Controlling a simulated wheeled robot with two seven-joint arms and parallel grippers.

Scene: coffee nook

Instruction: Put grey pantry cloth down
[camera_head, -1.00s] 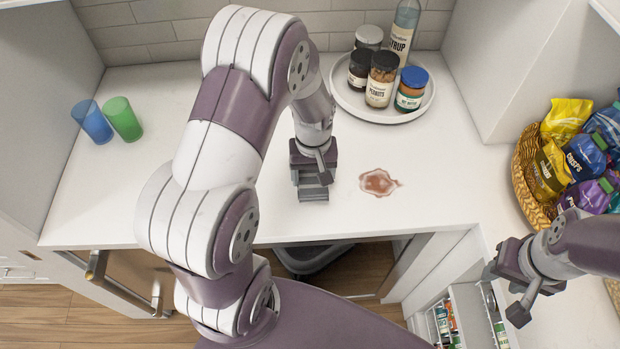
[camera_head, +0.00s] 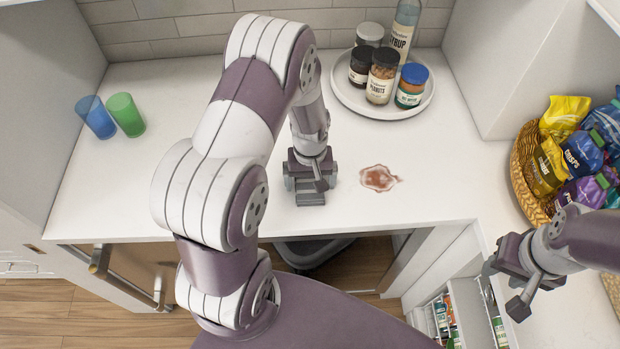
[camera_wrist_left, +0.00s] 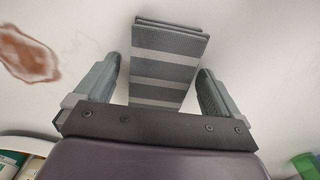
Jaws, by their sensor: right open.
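The grey pantry cloth (camera_wrist_left: 170,70), folded and striped in light and dark grey, shows in the left wrist view between the two fingers of my left gripper (camera_wrist_left: 158,75). The fingers are apart, with a visible gap on the cloth's left side. The cloth's near end is hidden by the gripper body. In the head view, my left gripper (camera_head: 310,186) is low over the counter, left of the brown spill, and mostly hides the cloth. My right gripper (camera_head: 500,285) is open and empty at the right.
A brown spill (camera_head: 378,178) lies on the white counter (camera_head: 230,215). A round tray (camera_head: 345,98) with jars and a bottle stands behind. Blue (camera_head: 96,117) and green (camera_head: 126,115) cups are at left. A snack basket (camera_head: 522,180) is at right.

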